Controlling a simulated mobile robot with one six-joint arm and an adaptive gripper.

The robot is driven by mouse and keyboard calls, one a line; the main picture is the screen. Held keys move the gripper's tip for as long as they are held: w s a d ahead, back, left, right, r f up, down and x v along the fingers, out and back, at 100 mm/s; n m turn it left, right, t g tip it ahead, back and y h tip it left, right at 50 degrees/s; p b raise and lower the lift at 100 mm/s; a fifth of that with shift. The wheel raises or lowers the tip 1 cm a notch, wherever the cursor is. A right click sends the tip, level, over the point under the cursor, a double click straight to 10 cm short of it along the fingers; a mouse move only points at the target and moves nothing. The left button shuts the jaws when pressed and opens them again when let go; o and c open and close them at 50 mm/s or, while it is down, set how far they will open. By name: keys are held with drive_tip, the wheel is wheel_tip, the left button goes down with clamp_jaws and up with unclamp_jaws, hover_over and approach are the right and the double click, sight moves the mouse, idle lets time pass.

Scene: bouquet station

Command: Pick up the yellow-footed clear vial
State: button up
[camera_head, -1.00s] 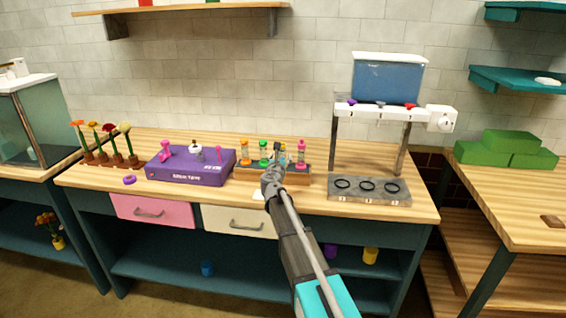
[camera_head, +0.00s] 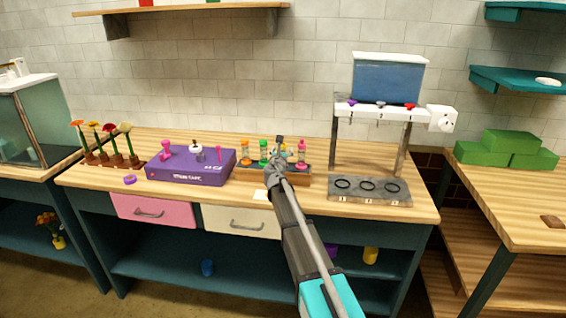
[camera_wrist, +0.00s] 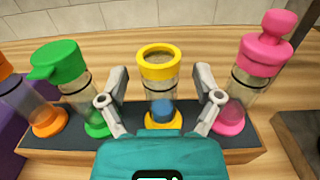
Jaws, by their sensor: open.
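The yellow-footed clear vial (camera_wrist: 159,88) stands in the wooden rack, with a yellow ring at its top and a yellow foot below. My gripper (camera_wrist: 160,80) is open, with one finger on each side of this vial and gaps visible on both sides. A small blue piece shows low at the vial, and I cannot tell whether it is inside or in front. In the head view my gripper (camera_head: 280,148) is over the rack's right part and mostly hides the yellow vial.
A green-topped vial (camera_wrist: 70,75) stands left of the yellow one, a pink-topped vial (camera_wrist: 250,75) right, and an orange one (camera_wrist: 20,95) far left, all in the rack (camera_wrist: 65,150). A purple box (camera_head: 190,168) is left of the rack. A ringed stand (camera_head: 368,190) is right.

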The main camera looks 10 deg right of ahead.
idle(0.5)
clamp_jaws()
